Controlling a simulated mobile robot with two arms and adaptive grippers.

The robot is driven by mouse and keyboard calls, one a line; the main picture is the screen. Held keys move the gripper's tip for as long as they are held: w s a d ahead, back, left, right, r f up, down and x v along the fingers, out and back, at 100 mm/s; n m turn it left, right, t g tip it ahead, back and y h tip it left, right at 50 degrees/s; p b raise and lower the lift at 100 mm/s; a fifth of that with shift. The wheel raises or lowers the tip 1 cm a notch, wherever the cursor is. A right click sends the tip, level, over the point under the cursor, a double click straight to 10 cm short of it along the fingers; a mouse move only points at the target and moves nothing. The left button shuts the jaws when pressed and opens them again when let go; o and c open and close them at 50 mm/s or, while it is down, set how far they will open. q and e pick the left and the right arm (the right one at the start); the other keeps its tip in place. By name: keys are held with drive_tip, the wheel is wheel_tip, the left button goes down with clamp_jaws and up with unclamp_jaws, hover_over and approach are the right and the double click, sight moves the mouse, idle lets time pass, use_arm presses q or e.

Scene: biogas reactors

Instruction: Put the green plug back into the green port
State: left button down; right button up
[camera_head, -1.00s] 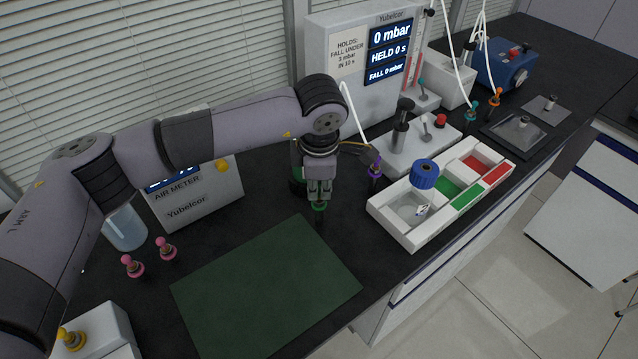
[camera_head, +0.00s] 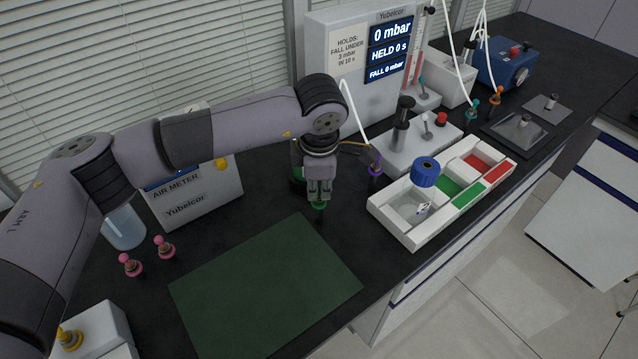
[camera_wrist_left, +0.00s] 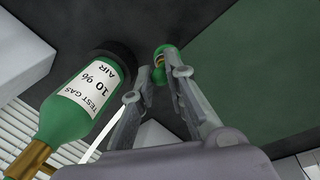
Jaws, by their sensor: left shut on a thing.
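My left gripper (camera_head: 319,199) points down over the black bench and is shut on the green plug (camera_head: 319,206). The plug shows as a small green piece at the fingertips, with a dark lower part just above or touching the bench top; I cannot tell which. In the left wrist view the green plug (camera_wrist_left: 162,50) shows at the tips of the two fingers (camera_wrist_left: 158,72), with a brassy part near it. I cannot make out a green port in either view. My right gripper is not in view.
A green test gas bottle (camera_wrist_left: 82,100) stands close beside the gripper. A dark green mat (camera_head: 265,285) lies in front. A purple plug (camera_head: 375,165) and a white divided tray (camera_head: 410,230) are to the right. Two pink plugs (camera_head: 165,247) and the air meter (camera_head: 205,195) are left.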

use_arm(q)
drive_tip(key=c, duration=1.5)
unclamp_jaws()
drive_tip(key=r, duration=0.4)
drive_tip(key=s+r, duration=0.1)
drive_tip(key=r, duration=0.3)
drive_tip(key=s+r, duration=0.1)
drive_tip(key=r, duration=0.2)
drive_tip(key=shift+s+r, duration=0.2)
drive_tip(key=shift+r, duration=0.2)
